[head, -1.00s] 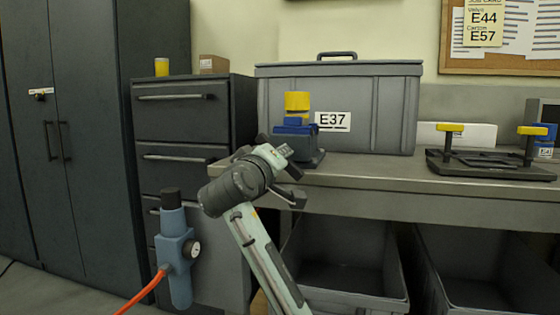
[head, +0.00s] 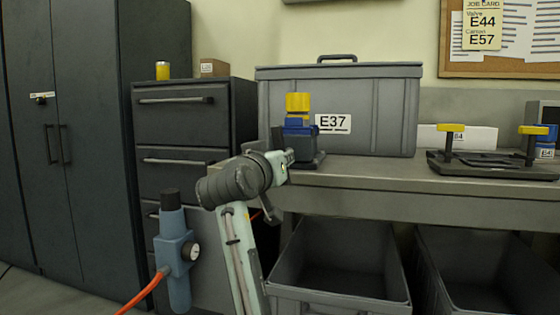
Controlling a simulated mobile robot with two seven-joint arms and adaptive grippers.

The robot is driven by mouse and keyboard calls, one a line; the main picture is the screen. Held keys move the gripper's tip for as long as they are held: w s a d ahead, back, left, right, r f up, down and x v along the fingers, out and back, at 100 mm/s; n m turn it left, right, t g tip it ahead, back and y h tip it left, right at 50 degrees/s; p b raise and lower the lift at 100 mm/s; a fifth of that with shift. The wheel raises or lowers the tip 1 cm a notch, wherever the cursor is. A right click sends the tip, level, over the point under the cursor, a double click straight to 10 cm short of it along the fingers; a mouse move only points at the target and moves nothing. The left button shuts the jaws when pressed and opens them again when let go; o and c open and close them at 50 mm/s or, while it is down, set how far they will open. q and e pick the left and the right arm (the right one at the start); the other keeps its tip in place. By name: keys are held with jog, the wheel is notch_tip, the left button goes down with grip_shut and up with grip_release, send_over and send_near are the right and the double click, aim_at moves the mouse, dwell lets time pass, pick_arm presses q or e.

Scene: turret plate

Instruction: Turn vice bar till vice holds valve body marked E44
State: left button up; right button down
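The vice (head: 306,153) stands at the bench's left front edge, dark with blue parts. A valve body with a yellow top (head: 298,103) and a blue part stands upright at it. I cannot tell how tightly the jaws sit against it, and no marking on it is readable. My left gripper (head: 279,187) is at the vice's front, below the jaws, with its wrist bent to the right. A dark piece points down from it. The vice bar is not clearly distinct from the fingers, so their opening and grip are unclear. My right gripper is not in view.
A grey case labelled E37 (head: 390,110) stands behind the vice. A black fixture with yellow handles (head: 490,165) is on the bench at right. Open grey bins (head: 340,302) sit below. A blue gauge unit with an orange hose (head: 177,250) is at left.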

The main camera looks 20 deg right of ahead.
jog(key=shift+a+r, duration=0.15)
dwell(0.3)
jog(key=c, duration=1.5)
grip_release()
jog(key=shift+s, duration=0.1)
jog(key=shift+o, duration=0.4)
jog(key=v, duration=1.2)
